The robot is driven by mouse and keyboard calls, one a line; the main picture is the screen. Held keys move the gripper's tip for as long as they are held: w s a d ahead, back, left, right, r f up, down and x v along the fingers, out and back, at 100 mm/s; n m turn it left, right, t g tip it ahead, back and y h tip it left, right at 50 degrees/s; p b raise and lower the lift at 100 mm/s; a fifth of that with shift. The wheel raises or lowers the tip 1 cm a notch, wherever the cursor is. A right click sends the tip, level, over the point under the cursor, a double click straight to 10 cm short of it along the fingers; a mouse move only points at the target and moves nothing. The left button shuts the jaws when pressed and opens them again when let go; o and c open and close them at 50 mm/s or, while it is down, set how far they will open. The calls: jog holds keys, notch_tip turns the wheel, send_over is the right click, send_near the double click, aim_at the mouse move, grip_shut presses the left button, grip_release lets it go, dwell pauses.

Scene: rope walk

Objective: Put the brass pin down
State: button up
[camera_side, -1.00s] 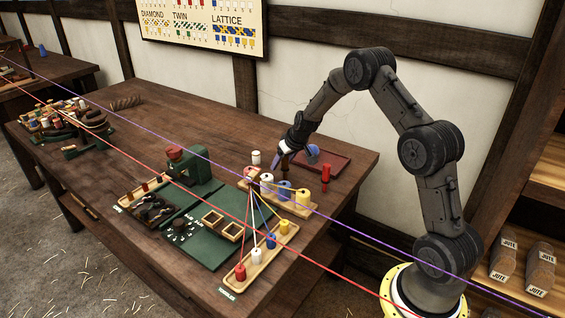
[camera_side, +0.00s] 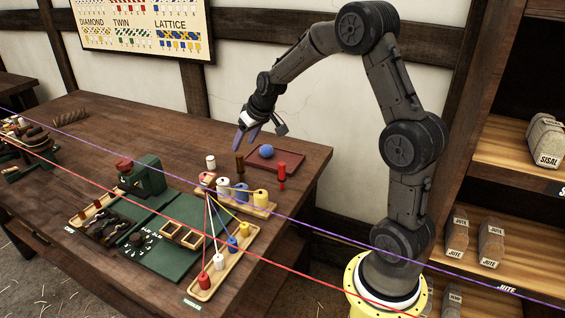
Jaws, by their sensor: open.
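A dark brown upright pin (camera_side: 239,165), which I take to be the brass pin though its colour is not clearly brass, stands on the table behind the row of spools. My gripper (camera_side: 245,136) is above it, fingers pointing down, open and empty. A gap shows between the fingertips and the pin's top. The pin's foot is partly hidden by the spools in front.
A dark red tray (camera_side: 289,157) with a blue ball (camera_side: 266,151) lies behind the pin. A red pin (camera_side: 282,173) stands to the right, a white spool (camera_side: 211,162) to the left. A spool rack (camera_side: 262,209) is in front. Purple and red lines cross the view.

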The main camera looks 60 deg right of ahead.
jog(key=s+a+r+n+y, duration=0.1)
jog(key=s+a+r, duration=0.4)
jog(key=s+a, duration=0.2)
jog(key=s+a+r+n, duration=0.1)
jog(key=s+a+r, duration=0.4)
jog(key=s+a, duration=0.45)
jog(key=s, duration=0.5)
jog(key=s+a+n, duration=0.1)
jog(key=s+a, duration=0.2)
jog(key=s, duration=0.4)
jog(key=shift+s+a+f+y, duration=0.25)
jog(key=shift+s+f+y, duration=0.1)
jog(key=shift+f, duration=0.1)
